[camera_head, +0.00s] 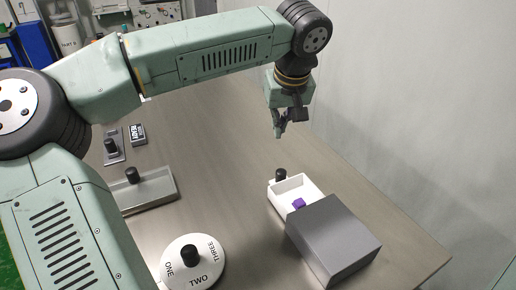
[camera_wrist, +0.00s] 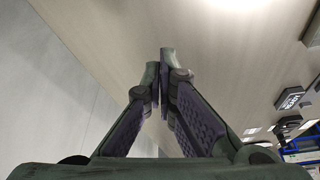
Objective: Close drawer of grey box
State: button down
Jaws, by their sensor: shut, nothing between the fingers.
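The grey box (camera_head: 333,239) sits on the table at the right. Its white drawer (camera_head: 284,186) is pulled out toward the far left, with a black knob (camera_head: 281,174) on its front. A small purple object (camera_head: 299,203) lies in the drawer near the box. My gripper (camera_head: 279,134) is in the air beyond the drawer's knob, apart from it. In the wrist view the fingertips (camera_wrist: 161,62) are together with nothing between them, above bare table. The box and drawer are not in the wrist view.
A round white dial (camera_head: 193,263) marked ONE, TWO, THREE stands at the front. A grey tray (camera_head: 158,192) with a black knob lies left of centre. A small READY sign (camera_head: 138,134) and a black-knobbed slider (camera_head: 113,150) are farther back. The table middle is clear. A wall (camera_head: 420,110) runs along the right.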

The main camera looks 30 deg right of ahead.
jog(key=p+x, duration=0.2)
jog(key=x, duration=0.7)
jog(key=shift+d+f, duration=0.15)
jog(key=shift+f, duration=0.1)
jog(key=s, duration=0.1)
jog(key=s+a+p, duration=0.1)
jog(key=s, duration=0.1)
jog(key=shift+s, duration=0.1)
jog(key=shift+s+a+f, duration=0.1)
jog(key=shift+s+a, duration=0.05)
jog(key=shift+s, duration=0.15)
